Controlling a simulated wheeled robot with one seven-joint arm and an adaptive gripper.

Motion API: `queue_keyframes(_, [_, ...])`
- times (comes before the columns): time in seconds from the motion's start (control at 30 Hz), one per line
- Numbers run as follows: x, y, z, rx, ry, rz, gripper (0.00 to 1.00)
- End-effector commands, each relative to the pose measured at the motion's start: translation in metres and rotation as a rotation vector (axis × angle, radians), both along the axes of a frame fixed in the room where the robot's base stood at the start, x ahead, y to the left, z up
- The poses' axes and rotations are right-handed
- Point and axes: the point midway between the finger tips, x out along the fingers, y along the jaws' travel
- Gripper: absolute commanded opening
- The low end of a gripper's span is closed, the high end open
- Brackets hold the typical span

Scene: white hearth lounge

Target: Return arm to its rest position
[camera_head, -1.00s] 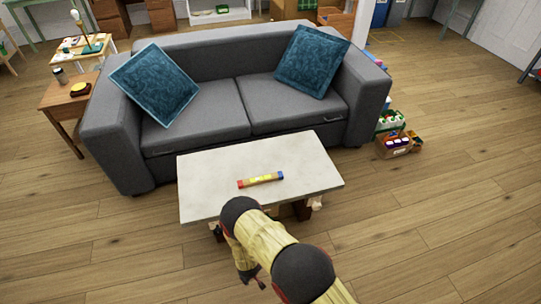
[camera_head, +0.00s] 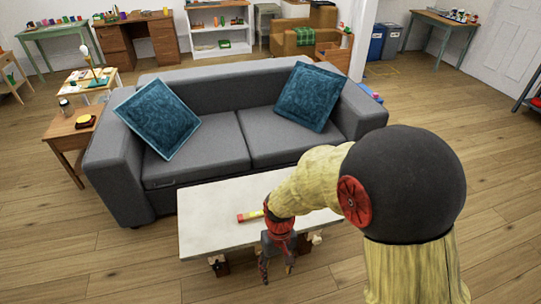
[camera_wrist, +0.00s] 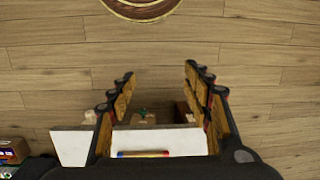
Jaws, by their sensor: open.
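My gripper (camera_head: 278,268) hangs at the near edge of the white-topped coffee table (camera_head: 205,225) in the head view. In the wrist view my gripper (camera_wrist: 160,76) has its two fingers wide apart, with nothing between the tips but the floor beyond. A short red, yellow and blue bar (camera_head: 248,216) lies on the tabletop, its right part hidden behind my arm. It also shows in the wrist view (camera_wrist: 143,154), low in the frame and apart from the fingers. My arm is bent, with a large dark joint at the right of the head view.
A grey sofa (camera_head: 195,150) with two blue cushions stands behind the table. A small wooden side table (camera_head: 70,135) is left of it. Shelves and desks line the back wall. Wooden floor is open at left and right. A crate (camera_wrist: 12,150) shows at the wrist view's left.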

Motion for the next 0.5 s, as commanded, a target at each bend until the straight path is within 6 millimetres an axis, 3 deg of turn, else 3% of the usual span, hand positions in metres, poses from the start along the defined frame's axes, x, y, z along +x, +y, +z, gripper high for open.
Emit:
queue_keyframes(0.03, [-0.005,-0.011,0.025,0.000,-0.014,-0.016,0.50])
queue_keyframes(0.2, [-0.030,-0.048,0.089,-0.010,-0.050,-0.063,0.50])
queue_keyframes(0.5, [-0.071,-0.103,0.179,-0.008,-0.194,-0.133,0.50])
